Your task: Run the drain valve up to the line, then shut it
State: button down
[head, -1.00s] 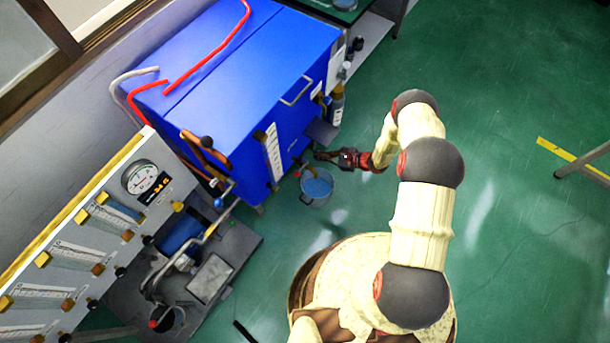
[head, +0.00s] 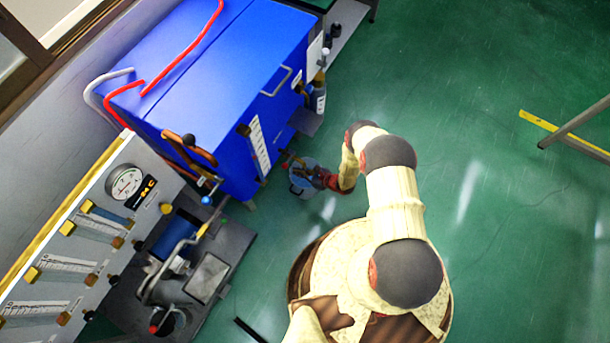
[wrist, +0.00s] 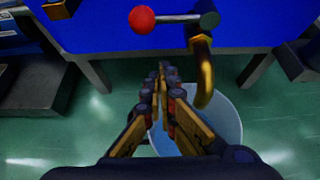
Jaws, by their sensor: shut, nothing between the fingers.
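The drain valve shows in the wrist view as a lever with a red ball knob (wrist: 142,20), lying crosswise above a brass spout (wrist: 203,72) on the front of the blue tank (head: 225,70). The spout points down over a bucket (wrist: 236,128) holding pale blue water; I see no stream from it. In the head view the bucket (head: 304,192) stands on the floor, partly covered by my arm. My gripper (wrist: 162,70) is shut and empty, below the lever and just left of the spout, apart from the knob. I cannot make out a line on the bucket.
A white scale strip (head: 259,144) is on the tank's side. A pump unit (head: 185,265) and a gauge panel (head: 75,235) stand at the left. Green floor (head: 500,230) is open on the right.

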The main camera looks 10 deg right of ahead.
aim_at(289, 160)
jog(key=shift+w+a+r, duration=0.4)
jog(key=shift+a+r, duration=0.15)
jog(key=shift+r, duration=0.2)
jog(key=shift+w+a+r, duration=0.35)
jog(key=shift+a+r, duration=0.15)
jog(key=shift+r, duration=0.2)
jog(key=shift+r+m+g+y+b, duration=0.3)
jog(key=shift+r+m+g+b, duration=0.1)
jog(key=shift+b, duration=0.3)
jog(key=shift+a+r, duration=0.1)
jog(key=shift+r, duration=0.15)
jog(key=shift+r+b, duration=0.4)
jog(key=shift+r, duration=0.55)
